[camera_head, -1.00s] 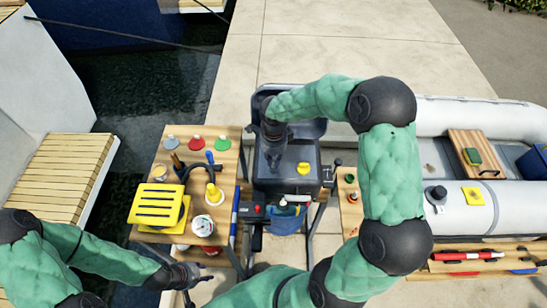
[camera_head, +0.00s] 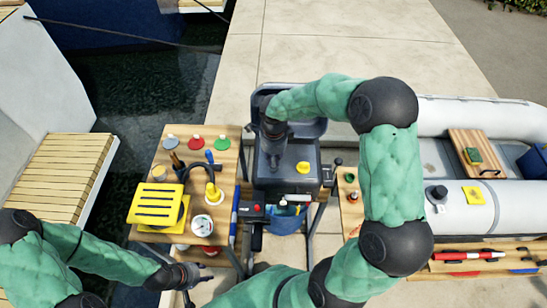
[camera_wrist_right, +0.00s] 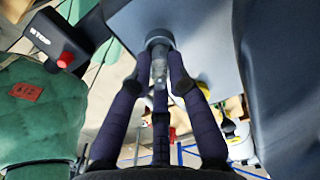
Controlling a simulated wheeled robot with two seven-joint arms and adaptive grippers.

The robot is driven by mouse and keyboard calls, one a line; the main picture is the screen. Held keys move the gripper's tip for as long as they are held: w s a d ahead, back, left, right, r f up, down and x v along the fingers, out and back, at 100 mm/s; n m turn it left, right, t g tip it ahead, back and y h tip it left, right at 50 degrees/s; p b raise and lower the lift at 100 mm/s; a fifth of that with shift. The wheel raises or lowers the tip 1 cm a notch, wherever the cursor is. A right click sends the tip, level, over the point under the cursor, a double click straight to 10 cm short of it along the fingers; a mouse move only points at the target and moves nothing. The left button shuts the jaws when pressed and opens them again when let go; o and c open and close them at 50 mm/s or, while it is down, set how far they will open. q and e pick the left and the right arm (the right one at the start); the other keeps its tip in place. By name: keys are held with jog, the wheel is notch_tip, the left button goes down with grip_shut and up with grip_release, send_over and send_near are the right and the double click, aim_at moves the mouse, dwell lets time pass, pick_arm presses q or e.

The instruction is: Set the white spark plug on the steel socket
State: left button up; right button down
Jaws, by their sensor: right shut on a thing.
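My right gripper (camera_head: 274,160) reaches down over the dark outboard motor in the head view. In the right wrist view its fingers (camera_wrist_right: 158,78) are closed around the pale spark plug (camera_wrist_right: 158,70). The plug's far end is at a grey round steel socket (camera_wrist_right: 160,39) on the motor's flat top. The two look in line, but I cannot tell whether the plug is seated or only touching. In the head view the plug and socket are hidden by the gripper. My left gripper (camera_head: 193,277) is empty, its fingers apart, low in front of the left table.
The motor (camera_head: 295,185) carries a yellow cap (camera_head: 303,167) beside my right gripper. A red stop button (camera_wrist_right: 67,58) shows in the right wrist view. The left table (camera_head: 160,235) holds a yellow rack (camera_head: 157,203) and several small items. A grey inflatable boat (camera_head: 470,215) lies right.

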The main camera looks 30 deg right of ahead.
aim_at(274, 157)
dwell(0.7)
jog(key=shift+f+b, duration=0.6)
jog(key=shift+b, duration=0.15)
jog(key=c, duration=1.5)
grip_release()
jog(key=shift+o, duration=0.2)
jog(key=shift+r+p, duration=3.2)
jog(key=shift+r, duration=2.35)
jog(key=shift+s+f, duration=0.1)
